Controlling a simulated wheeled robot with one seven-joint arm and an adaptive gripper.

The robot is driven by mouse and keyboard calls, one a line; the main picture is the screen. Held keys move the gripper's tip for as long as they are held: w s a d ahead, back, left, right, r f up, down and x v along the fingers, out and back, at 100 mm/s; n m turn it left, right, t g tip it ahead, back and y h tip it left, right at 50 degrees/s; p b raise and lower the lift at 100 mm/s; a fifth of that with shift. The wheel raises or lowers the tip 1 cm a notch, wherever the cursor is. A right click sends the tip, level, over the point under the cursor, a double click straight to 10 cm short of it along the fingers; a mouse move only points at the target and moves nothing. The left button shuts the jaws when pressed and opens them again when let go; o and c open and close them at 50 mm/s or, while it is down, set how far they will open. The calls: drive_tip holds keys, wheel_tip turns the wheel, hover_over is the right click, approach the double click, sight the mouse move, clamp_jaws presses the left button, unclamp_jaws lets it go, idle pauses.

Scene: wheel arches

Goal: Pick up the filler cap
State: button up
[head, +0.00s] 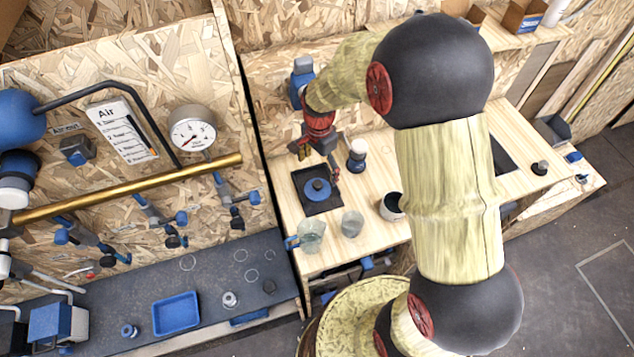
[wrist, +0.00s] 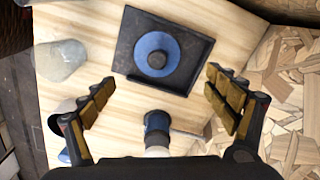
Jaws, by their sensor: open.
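The filler cap appears to be the round blue disc with a dark knob (head: 317,187) in the middle of a square black tray (head: 309,205) on the wooden worktop. In the wrist view the cap (wrist: 171,47) lies flat at the upper middle, ahead of the fingertips, with the tray (wrist: 127,57) around it. My gripper (head: 321,158) is above the worktop near the back of the tray, pointing down. In the wrist view my gripper (wrist: 160,97) has its fingers wide apart, nothing between them touching either one. It is apart from the cap.
Two clear cups (head: 311,237) (head: 352,224) and a dark-mouthed white cup (head: 391,208) stand in front. A panel with a gauge (head: 193,133) and brass pipe is left.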

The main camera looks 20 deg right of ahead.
sight(319, 182)
wheel_tip(319, 182, down, 3)
drive_tip(key=shift+w+f+m, duration=0.1)
drive_tip(key=shift+f+m, duration=0.1)
drive_tip(key=shift+m, duration=0.1)
drive_tip(key=f, duration=0.4)
drive_tip(key=shift+s+d+f+b, duration=0.1)
drive_tip(key=shift+s+f+b, duration=0.2)
drive_tip(key=shift+b, duration=0.05)
drive_tip(key=shift+w+f, duration=0.1)
drive_tip(key=shift+f, duration=0.35)
drive_tip(key=shift+c, duration=0.8)
drive_tip(key=c, duration=1)
drive_tip(key=shift+r, duration=0.1)
